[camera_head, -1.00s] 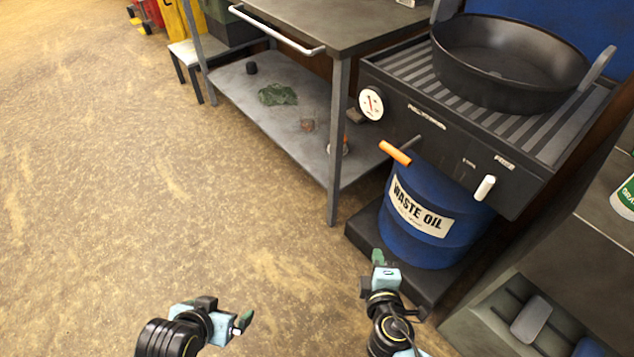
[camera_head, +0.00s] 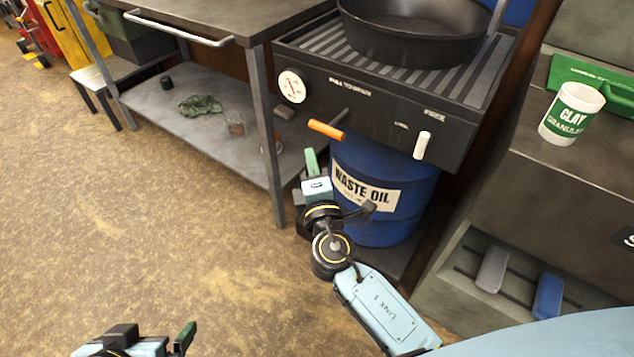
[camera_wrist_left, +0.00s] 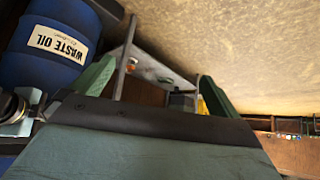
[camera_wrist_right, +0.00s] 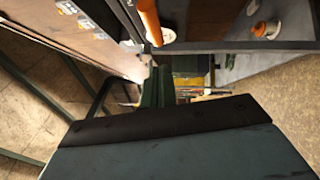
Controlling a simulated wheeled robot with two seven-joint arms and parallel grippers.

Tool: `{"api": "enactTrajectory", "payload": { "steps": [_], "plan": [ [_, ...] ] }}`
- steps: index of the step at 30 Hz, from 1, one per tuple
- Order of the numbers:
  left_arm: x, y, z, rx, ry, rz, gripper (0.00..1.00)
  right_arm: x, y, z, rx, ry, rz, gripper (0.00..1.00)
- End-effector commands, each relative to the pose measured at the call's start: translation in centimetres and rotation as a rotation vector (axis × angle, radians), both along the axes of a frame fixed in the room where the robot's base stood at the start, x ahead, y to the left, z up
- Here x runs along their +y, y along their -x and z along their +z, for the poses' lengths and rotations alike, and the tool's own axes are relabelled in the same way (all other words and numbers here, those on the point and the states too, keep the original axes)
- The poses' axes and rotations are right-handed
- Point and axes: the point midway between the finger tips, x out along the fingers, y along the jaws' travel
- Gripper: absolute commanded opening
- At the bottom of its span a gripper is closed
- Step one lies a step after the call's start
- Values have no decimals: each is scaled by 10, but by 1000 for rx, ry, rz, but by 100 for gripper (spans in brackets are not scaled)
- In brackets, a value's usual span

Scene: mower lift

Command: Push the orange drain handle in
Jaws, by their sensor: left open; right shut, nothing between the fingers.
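The orange drain handle (camera_head: 326,129) sticks out on a thin rod from the dark front panel (camera_head: 375,110) of the drain unit. It also shows at the top of the right wrist view (camera_wrist_right: 149,20). My right gripper (camera_head: 310,162) is shut and empty, just below and slightly left of the handle in the head view. No contact with the handle shows. Its green fingers are together in the right wrist view (camera_wrist_right: 155,87). My left gripper (camera_head: 186,338) is open and empty, low over the floor. Its spread fingers show in the left wrist view (camera_wrist_left: 155,90).
A blue waste oil drum (camera_head: 385,225) stands under the panel, close to my right arm. A white handle (camera_head: 422,146) hangs to the right of the orange one. A workbench leg (camera_head: 268,140) stands left of my right gripper. The floor (camera_head: 130,220) at left is clear.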

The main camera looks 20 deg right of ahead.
Motion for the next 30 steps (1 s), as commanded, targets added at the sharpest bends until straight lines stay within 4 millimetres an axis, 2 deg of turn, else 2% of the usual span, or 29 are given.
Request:
{"api": "enactTrajectory", "payload": {
  "steps": [1, 3, 9, 23, 30],
  "plan": [
    [0, 0, 0, -1, 0, 0, 100, -3, -9, 3, -2, 1, -2, 0],
    [2, 6, -3, 35, -8, 3, 100, -13, -15, 5, 0, 3, -1, 0],
    [5, 14, -7, 86, -20, 8, 100, -28, -27, 8, 0, 2, 0, 0],
    [6, 15, -9, 92, -22, 9, 100, -34, -30, 8, 1, 1, 0, 0],
    [-5, -12, 6, -77, 19, -7, 100, -62, -52, 7, -1, 3, -1, 0]
  ]
}}
